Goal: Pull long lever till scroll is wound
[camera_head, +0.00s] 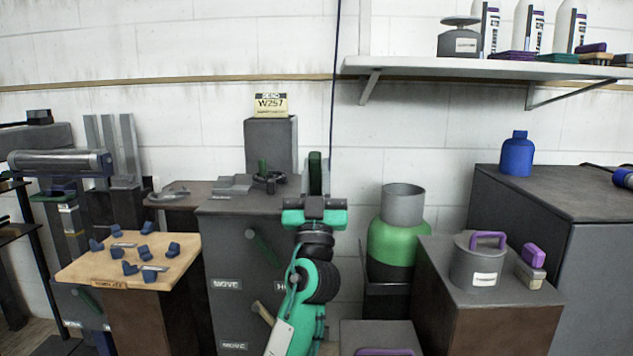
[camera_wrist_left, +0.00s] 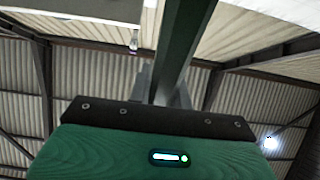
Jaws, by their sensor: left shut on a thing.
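My left gripper (camera_head: 315,203) points up in the middle of the head view, in front of the dark cabinet's right edge. It is shut on a dark green bar, which looks like the long lever (camera_head: 315,165). In the left wrist view the lever (camera_wrist_left: 181,45) runs up and away from the gripper's dark edge; the fingertips are not clear there. A grey horizontal roller (camera_head: 60,162) with blue ends lies at the far left; I cannot tell if it is the scroll. My right gripper is not in view.
A wooden board (camera_head: 125,275) with several blue pieces is at left. A green-and-grey vessel (camera_head: 398,240) and a lidded pot (camera_head: 476,265) stand at right. A thin dark cord (camera_head: 334,80) hangs above.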

